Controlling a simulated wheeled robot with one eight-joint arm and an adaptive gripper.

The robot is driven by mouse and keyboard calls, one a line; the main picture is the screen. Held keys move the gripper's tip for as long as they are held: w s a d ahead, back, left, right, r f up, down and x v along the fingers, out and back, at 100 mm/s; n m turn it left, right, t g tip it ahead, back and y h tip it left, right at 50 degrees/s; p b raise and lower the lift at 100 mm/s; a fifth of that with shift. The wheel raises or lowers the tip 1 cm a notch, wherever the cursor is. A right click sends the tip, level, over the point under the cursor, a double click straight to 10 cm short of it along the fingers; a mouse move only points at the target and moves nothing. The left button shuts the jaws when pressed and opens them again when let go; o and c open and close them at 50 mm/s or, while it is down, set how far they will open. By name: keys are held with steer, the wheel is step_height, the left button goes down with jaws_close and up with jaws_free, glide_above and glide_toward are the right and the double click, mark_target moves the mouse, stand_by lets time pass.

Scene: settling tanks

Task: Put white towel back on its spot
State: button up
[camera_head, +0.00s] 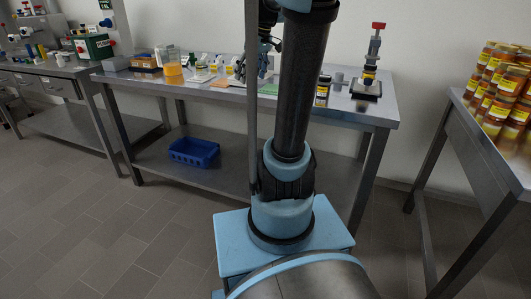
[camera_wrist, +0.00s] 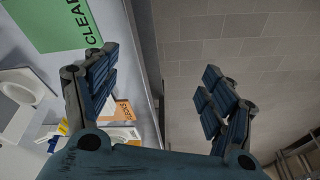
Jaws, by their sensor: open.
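My gripper (camera_wrist: 158,64) is open and empty in the wrist view, its fingers spread across the table's edge with the tiled floor between and beyond them. In the head view my gripper is over the middle table, largely hidden by my arm. I cannot make out the white towel for certain. In the wrist view a flat white piece (camera_wrist: 120,134) lies beside the left finger, partly covered by my gripper. Near it is an orange card (camera_wrist: 124,109) with lettering. A green sheet (camera_wrist: 48,22) marked "CLEAR" lies at the upper left.
The metal table (camera_head: 345,110) holds a jar of orange liquid (camera_head: 173,73), an orange card (camera_head: 222,82), a dark jar (camera_head: 322,90) and a red-topped stand (camera_head: 367,84). A blue basket (camera_head: 194,152) sits on its shelf. Stacked jars (camera_head: 503,85) fill the right table.

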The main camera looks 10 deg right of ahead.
steer(key=s+f+m+h, duration=0.1)
steer(key=s+f+m, duration=0.2)
steer(key=s+f, duration=0.6)
steer(key=s+f+m+h, duration=0.1)
steer(key=s+f+m, duration=0.2)
steer(key=s+f, duration=0.7)
steer(key=s, duration=0.5)
steer(key=shift+s+a+f+m, duration=0.2)
steer(key=shift+s+m, duration=0.15)
steer(key=shift+m, duration=0.05)
steer(key=shift+w+f, duration=0.2)
steer(key=shift+w, duration=0.2)
